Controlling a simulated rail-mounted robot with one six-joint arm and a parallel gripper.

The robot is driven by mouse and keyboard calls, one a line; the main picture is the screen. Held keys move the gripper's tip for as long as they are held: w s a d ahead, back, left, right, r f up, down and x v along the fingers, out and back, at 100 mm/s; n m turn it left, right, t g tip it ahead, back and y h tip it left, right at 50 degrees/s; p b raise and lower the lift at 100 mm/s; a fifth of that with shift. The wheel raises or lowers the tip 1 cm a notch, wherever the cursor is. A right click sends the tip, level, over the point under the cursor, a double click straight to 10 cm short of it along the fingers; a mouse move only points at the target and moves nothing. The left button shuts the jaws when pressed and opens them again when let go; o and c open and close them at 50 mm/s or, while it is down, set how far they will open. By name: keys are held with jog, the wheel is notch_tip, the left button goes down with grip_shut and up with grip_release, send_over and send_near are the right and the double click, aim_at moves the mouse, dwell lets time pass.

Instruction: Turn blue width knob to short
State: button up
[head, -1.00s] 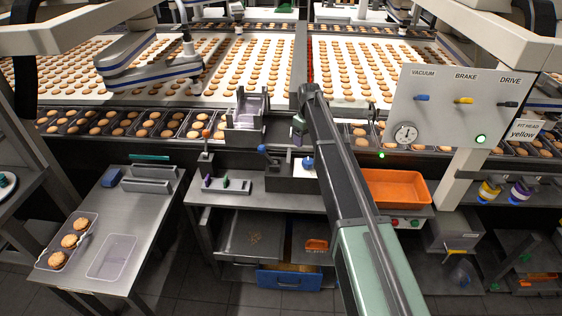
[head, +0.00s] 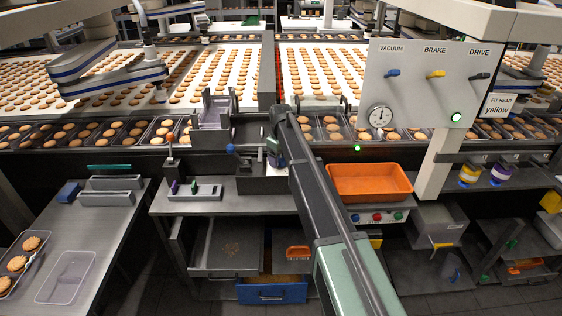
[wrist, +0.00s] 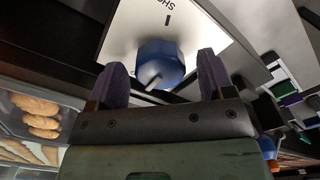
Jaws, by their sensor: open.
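The blue width knob (wrist: 158,62) stands on a white plate (wrist: 198,32) in the wrist view. Part of a printed word, "SHO", and a black tick show on the plate beyond it. A thin pale line marks the knob on its lower side. My gripper (wrist: 163,76) is open, with one purple finger on each side of the knob in the picture. A gap shows on both sides; I cannot tell how deep the fingers reach. In the head view my gripper (head: 273,150) is at the knob's station, and my arm hides most of the knob.
A blue-tipped lever (head: 230,149) stands just left of my gripper. An orange bin (head: 370,183) is to the right. A grey holder (head: 210,122) stands behind to the left. A panel with switches (head: 432,90) hangs at the upper right.

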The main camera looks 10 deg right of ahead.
jog(key=c, duration=0.9)
